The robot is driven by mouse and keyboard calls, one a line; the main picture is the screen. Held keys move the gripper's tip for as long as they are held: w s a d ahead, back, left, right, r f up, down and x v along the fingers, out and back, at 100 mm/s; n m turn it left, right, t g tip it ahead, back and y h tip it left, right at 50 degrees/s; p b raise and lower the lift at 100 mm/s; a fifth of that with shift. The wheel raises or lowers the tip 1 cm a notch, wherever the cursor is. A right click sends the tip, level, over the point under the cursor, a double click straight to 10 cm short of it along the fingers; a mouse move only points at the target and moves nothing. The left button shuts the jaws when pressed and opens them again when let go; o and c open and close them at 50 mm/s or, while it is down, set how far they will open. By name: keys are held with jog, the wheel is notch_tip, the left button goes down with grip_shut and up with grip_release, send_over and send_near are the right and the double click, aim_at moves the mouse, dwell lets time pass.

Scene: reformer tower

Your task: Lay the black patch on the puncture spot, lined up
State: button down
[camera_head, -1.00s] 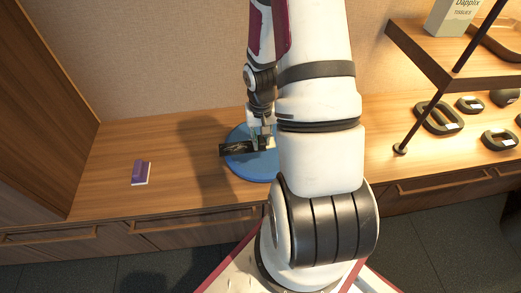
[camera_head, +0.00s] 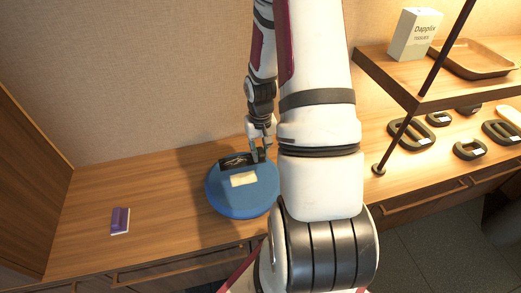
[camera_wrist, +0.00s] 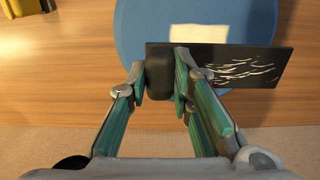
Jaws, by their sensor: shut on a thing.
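The black patch (camera_head: 236,160) is a flat dark rectangle with pale crack-like marks, clearer in the wrist view (camera_wrist: 240,66). A dark block (camera_wrist: 159,72) stands at one end of it. My gripper (camera_wrist: 158,84) is shut on this block, one finger on each side. The round blue cushion-like disc (camera_head: 226,201) lies on the counter and bears a pale rectangle (camera_head: 243,180), seemingly the puncture spot. The patch is over the disc's back part, behind the rectangle. In the wrist view it overlaps one edge of the rectangle (camera_wrist: 198,31). I cannot tell whether the patch touches the disc.
A purple block on a white base (camera_head: 120,221) lies on the counter at left. At right stand a shelf with a tissue box (camera_head: 414,35) and a wooden tray (camera_head: 478,60), and several dark ring-like objects (camera_head: 411,134). The counter between purple block and disc is clear.

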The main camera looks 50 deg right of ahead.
jog(key=b, duration=0.5)
send_over(260, 175)
jog(key=shift+f, duration=3.9)
jog(key=shift+s+f+b, duration=0.1)
jog(key=shift+f+b, duration=0.5)
jog(key=shift+f, duration=0.3)
jog(key=c, duration=1.3)
grip_release()
jog(key=shift+c, duration=0.2)
jog(key=shift+r, duration=0.1)
notch_tip(260, 175, up, 12)
jog(key=shift+f, duration=0.1)
